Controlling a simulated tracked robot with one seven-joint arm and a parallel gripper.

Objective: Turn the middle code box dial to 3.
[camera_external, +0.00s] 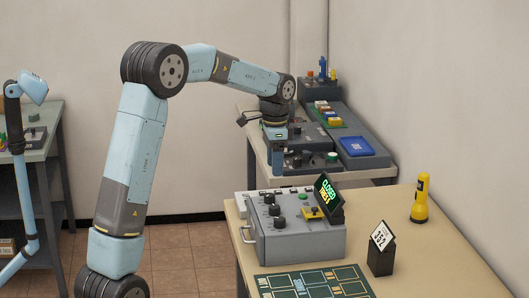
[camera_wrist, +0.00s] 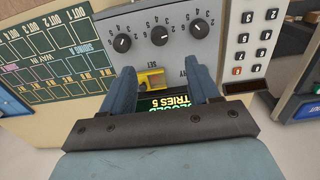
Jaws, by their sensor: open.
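The grey code box (camera_external: 297,236) stands on the near table, with a row of black dials on its top. The middle dial (camera_wrist: 160,35) sits between two others in the wrist view, and also shows in the external view (camera_external: 275,210). Numbers ring it; its setting is too small to read surely. A yellow set switch (camera_wrist: 150,79) is beside the dials. The tilted display (camera_external: 327,196) reads CLOSED and TRIES 5. My gripper (camera_wrist: 162,68) is open and empty, above the box and apart from the dial. Its fingers hide part of the box top.
A keypad (camera_wrist: 252,42) lies right of the dials in the wrist view. A printed chart (camera_external: 312,281), a dark stand with a card reading 152 (camera_external: 381,252) and a yellow flashlight (camera_external: 420,200) are on the same table. A blue tray (camera_external: 356,146) is on the back table.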

